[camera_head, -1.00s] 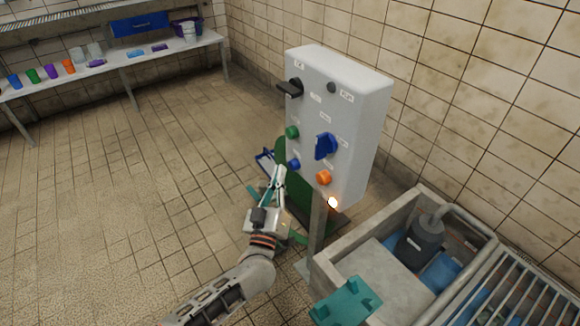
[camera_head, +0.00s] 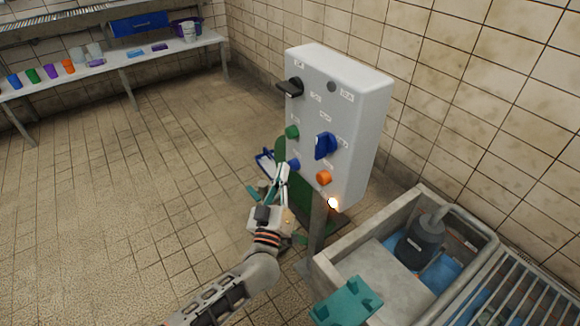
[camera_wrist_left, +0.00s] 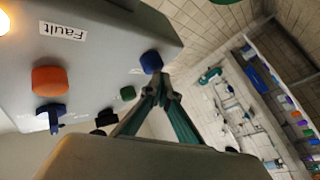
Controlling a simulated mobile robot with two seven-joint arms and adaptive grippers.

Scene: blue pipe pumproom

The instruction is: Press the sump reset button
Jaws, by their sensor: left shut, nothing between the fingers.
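The grey control box (camera_head: 350,95) stands on a post. Its front carries a blue round button (camera_head: 294,164) at lower left, a green button (camera_head: 292,132) above it and an orange button (camera_head: 323,178) to the right. The labels by these buttons are too small to read, so I cannot tell which is the sump reset. My left gripper (camera_head: 284,170) is shut and empty, its tips just left of the blue button. In the left wrist view, the blue button (camera_wrist_left: 151,62) shows just beyond the tips; contact is unclear.
A blue rotary knob (camera_head: 325,146) and a black switch (camera_head: 291,87) stick out of the box. A light (camera_head: 333,203) glows at its lower edge, beside a "Fault" label (camera_wrist_left: 63,32). A concrete sump (camera_head: 350,262) stands at right. Open floor lies left.

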